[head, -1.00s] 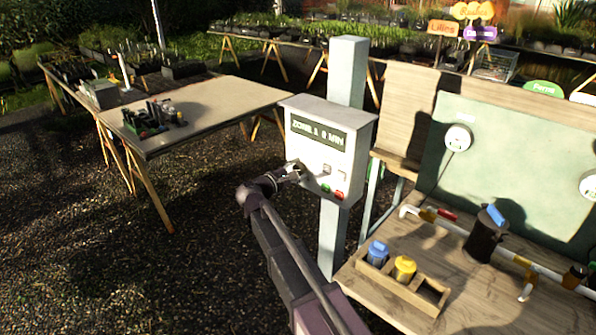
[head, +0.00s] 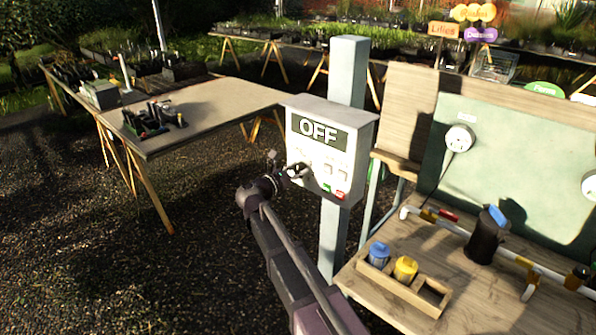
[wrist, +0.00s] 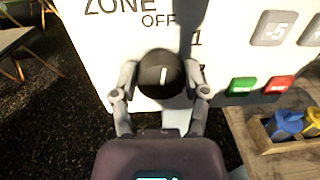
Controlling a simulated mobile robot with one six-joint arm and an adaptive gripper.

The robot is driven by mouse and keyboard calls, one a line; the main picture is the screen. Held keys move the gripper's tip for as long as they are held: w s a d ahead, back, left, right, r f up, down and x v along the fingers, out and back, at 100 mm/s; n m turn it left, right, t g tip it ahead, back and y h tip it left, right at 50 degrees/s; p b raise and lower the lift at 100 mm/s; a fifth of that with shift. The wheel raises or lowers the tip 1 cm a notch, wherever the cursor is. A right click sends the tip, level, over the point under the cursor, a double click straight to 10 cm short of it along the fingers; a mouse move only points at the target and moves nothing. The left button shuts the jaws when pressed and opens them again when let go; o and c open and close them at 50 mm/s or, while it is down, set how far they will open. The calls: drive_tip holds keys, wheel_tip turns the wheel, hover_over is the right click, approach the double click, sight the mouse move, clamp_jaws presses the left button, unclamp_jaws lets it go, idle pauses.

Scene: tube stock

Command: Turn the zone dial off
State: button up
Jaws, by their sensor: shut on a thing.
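The white control box (head: 325,165) stands on a grey-green post, and its display (head: 318,132) reads "OFF". The zone dial (wrist: 161,75) is a round black knob with a white mark, in the wrist view below the words "ZONE" and "OFF". The mark points nearly straight up, toward "OFF". My gripper (wrist: 161,88) is shut on the dial, one finger on each side. In the head view my gripper (head: 296,171) is at the box's lower left front and hides most of the dial.
Green (wrist: 242,86) and red (wrist: 279,85) buttons and grey buttons (wrist: 274,28) sit right of the dial. A wooden bench at right holds a tray (head: 392,286) with blue and yellow pieces. A table (head: 215,110) stands behind at left.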

drive_tip(key=shift+d+n, duration=0.1)
drive_tip(key=shift+n, duration=0.6)
drive_tip(key=o, duration=1.1)
drive_tip(key=shift+s, duration=0.1)
drive_tip(key=shift+v, duration=3.7)
